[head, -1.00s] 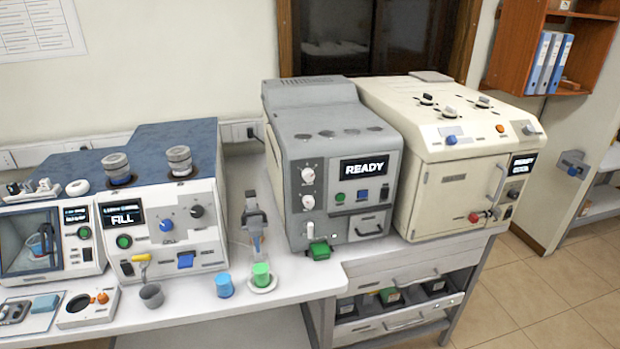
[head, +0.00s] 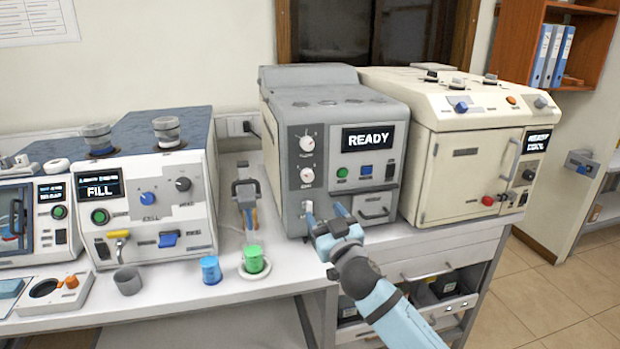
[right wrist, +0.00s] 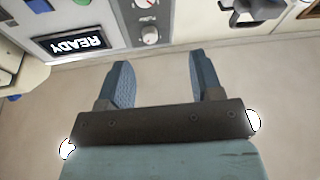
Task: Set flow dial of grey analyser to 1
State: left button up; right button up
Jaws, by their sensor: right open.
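The grey analyser (head: 280,90) stands on the bench in the middle of the head view, with a lit READY screen (head: 367,138). Two white dials sit one above the other on its left panel: an upper dial (head: 308,143) and a lower dial (head: 307,175). Their labels are too small to read. My right gripper (head: 323,209) is open and empty, in front of the analyser's lower front, below the dials. In the right wrist view the scene is upside down; one dial (right wrist: 150,36) lies just beyond the open fingers (right wrist: 160,70), apart from them. My left gripper is out of view.
A cream cabinet (head: 470,150) stands close on the analyser's right.

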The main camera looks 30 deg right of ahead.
aim_at(308, 145)
jog(key=shift+m+t+h, duration=0.4)
jog(key=shift+t+h, duration=0.1)
jog(key=shift+t, duration=0.3)
jog(key=w+d+r, duration=0.1)
jog(key=w+r, duration=0.2)
jog(key=w, duration=0.1)
jog(key=w+d+r, duration=0.1)
jog(key=w+r, duration=0.2)
jog(key=w, duration=0.1)
jog(key=w+d+r, duration=0.1)
jog(key=w+r, duration=0.3)
jog(key=w, duration=0.1)
jog(key=shift+d+p, duration=0.25)
jog(key=shift+p, duration=0.05)
jog(key=shift+w+d+r, duration=0.1)
jog(key=shift+w+r, duration=0.05)
jog(key=shift+w, duration=0.4)
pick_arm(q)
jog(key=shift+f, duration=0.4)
pick_arm(e)
jog(key=c, duration=0.9)
